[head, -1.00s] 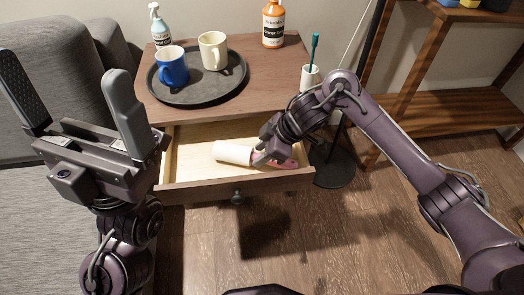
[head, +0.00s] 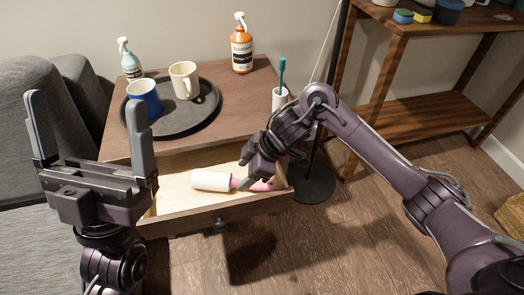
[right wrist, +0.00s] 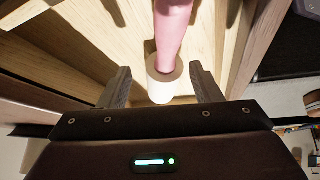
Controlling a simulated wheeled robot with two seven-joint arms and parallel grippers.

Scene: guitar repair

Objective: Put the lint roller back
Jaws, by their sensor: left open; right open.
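The lint roller (head: 211,181) has a white roll and a pink handle. It lies inside the open drawer (head: 190,221) of the small wooden table, roll to the left and handle to the right. In the right wrist view the roller (right wrist: 168,82) shows beyond and between the fingers, with its handle pointing away. My right gripper (head: 243,186) is open, just above the handle, and appears clear of it. My left gripper (head: 92,130) is open and empty, raised at the left in front of the sofa.
On the table top, a dark round tray (head: 190,121) holds a blue mug (head: 144,101) and a cream mug (head: 184,80). A pale blue spray bottle (head: 131,62) and an orange bottle (head: 242,48) stand behind. A cup with a teal-handled brush (head: 281,92) is at the right edge.

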